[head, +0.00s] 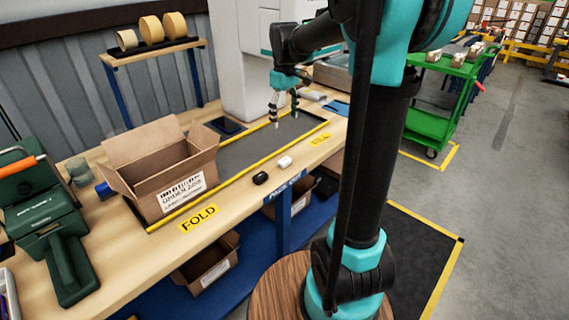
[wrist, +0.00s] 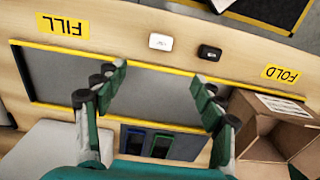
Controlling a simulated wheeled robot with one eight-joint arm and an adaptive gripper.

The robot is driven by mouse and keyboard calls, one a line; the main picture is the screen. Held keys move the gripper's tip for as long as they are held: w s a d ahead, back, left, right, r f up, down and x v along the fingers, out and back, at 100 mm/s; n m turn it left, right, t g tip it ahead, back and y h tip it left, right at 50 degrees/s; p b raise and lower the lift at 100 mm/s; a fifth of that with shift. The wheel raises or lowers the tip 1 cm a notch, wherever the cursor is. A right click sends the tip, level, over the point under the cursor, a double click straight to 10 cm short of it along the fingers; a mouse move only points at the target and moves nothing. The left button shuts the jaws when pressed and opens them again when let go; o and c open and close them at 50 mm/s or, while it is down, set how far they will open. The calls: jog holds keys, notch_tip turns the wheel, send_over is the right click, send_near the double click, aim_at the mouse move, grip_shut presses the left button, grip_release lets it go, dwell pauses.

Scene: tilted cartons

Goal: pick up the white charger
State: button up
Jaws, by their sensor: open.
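The white charger (head: 285,162) lies on the wooden front strip of the workbench, just outside the yellow border of the grey mat. It also shows near the top middle of the wrist view (wrist: 161,42). A black item (head: 260,178) of similar size lies beside it, on its left in the head view and on its right in the wrist view (wrist: 209,53). My gripper (head: 284,122) is above the grey mat, farther back than the charger. In the wrist view my gripper (wrist: 160,78) has its fingers wide apart, with nothing between them.
An open carton (head: 160,165) stands tilted at the left end of the mat (head: 245,150). A dark green machine (head: 45,220) stands at the bench's left. A shelf with tape rolls (head: 152,45) is behind. The mat's middle is clear.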

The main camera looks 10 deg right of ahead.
send_over(285, 160)
jog(key=f, duration=1.1)
jog(key=shift+w+f, duration=0.3)
jog(key=shift+s+f, duration=0.15)
jog(key=shift+f, duration=2.65)
jog(key=c, duration=1.3)
